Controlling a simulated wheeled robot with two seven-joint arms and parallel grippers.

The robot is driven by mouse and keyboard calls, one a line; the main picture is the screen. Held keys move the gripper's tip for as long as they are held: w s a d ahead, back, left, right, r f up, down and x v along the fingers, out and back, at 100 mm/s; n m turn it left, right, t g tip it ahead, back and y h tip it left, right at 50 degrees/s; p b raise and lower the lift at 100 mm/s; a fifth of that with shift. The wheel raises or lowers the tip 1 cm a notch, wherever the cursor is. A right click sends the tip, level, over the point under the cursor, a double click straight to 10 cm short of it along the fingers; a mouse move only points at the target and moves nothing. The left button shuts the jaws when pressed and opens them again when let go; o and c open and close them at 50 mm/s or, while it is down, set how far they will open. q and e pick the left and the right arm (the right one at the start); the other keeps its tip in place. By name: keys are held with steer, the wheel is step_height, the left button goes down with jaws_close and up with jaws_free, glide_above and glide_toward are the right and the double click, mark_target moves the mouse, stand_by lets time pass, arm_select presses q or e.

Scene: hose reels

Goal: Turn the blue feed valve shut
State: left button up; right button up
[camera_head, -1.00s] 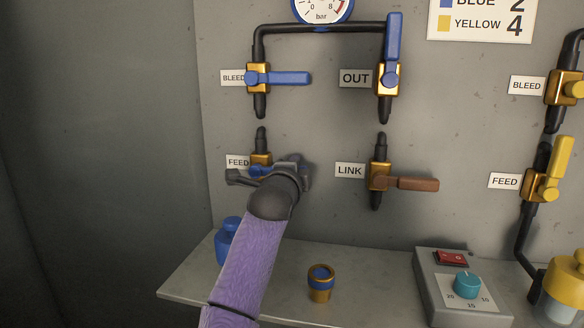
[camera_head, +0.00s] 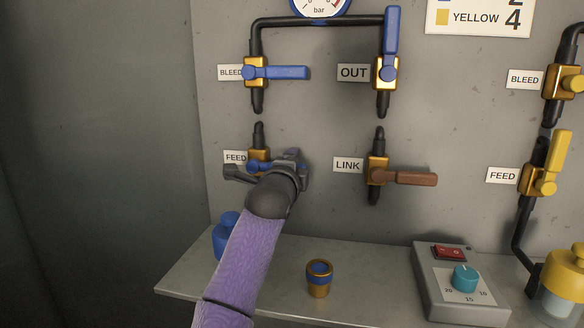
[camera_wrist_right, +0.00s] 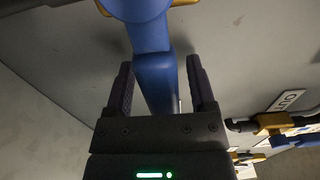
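The blue feed valve has a gold body (camera_head: 259,155) on the grey panel, beside the left FEED label (camera_head: 235,157). Its blue lever is mostly hidden behind my right gripper (camera_head: 268,172) in the head view, so its angle is hard to tell there. In the right wrist view the blue lever (camera_wrist_right: 156,75) runs from its round hub at the top down between the fingers of the right gripper (camera_wrist_right: 159,80). The fingers stand apart, one on each side, with a visible gap to the lever. My left gripper is not in view.
Above is the blue BLEED valve (camera_head: 275,72), lever horizontal; the blue OUT lever (camera_head: 392,35) is upright. The brown LINK lever (camera_head: 410,178) points right. Below, the shelf (camera_head: 375,285) holds a blue bottle (camera_head: 226,238), a gold-blue cap (camera_head: 319,278) and a control box (camera_head: 460,285).

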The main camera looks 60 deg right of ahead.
arm_select(q)
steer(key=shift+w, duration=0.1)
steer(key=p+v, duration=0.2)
steer(key=p, duration=0.1)
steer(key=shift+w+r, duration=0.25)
arm_select(e)
steer(key=v, duration=1)
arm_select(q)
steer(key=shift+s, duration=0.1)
